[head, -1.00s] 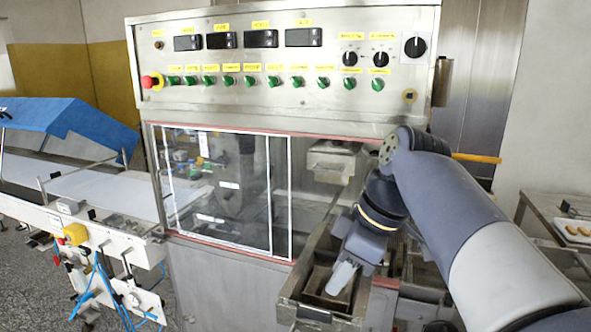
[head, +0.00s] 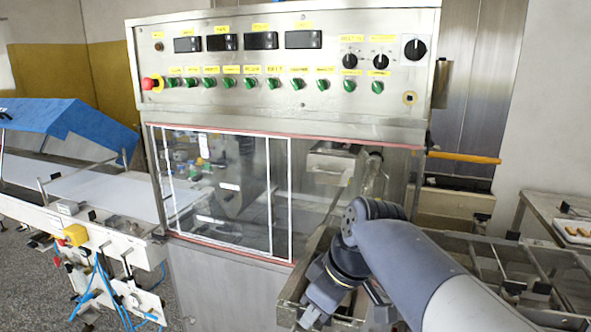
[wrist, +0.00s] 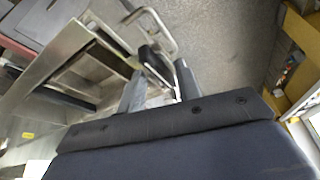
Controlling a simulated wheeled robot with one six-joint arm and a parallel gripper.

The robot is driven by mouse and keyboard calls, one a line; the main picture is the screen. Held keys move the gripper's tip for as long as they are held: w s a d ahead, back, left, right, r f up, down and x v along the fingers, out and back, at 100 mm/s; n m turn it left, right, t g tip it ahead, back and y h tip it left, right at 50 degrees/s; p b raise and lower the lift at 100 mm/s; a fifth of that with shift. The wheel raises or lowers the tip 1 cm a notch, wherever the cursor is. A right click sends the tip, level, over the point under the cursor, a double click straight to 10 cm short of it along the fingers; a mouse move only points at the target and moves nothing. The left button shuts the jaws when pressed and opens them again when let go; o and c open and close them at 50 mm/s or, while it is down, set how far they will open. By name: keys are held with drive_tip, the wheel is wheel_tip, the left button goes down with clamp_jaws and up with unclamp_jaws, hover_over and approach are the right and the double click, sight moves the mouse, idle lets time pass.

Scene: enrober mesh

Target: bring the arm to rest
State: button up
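My gripper (head: 312,316) is low in the head view, over the near end of a metal trough (head: 291,290) at the front of the machine. In the wrist view its two fingers (wrist: 160,88) stand apart with a gap between them, and I see nothing held. A black clip or handle (wrist: 153,58) on the trough's end shows just beyond the fingertips; I cannot tell whether they touch it. My arm reaches in from the lower right, bent at the elbow and angled down.
The steel machine (head: 340,108) with knobs and a glass window (head: 225,190) stands behind the arm. A metal frame (head: 480,255) lies to the right, with a tray of brown pieces (head: 575,232) beyond. A conveyor (head: 100,185) with a blue cover (head: 70,120) is at left.

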drive_tip(key=shift+s+a+m+t+h, duration=0.1)
drive_tip(key=shift+m+t+h, duration=0.25)
drive_tip(key=shift+m, duration=0.85)
drive_tip(key=shift+s+m+t+h, duration=0.1)
drive_tip(key=shift+m+t+h, duration=0.2)
drive_tip(key=shift+m, duration=0.9)
drive_tip(key=shift+w, duration=0.1)
drive_tip(key=shift+r, duration=0.15)
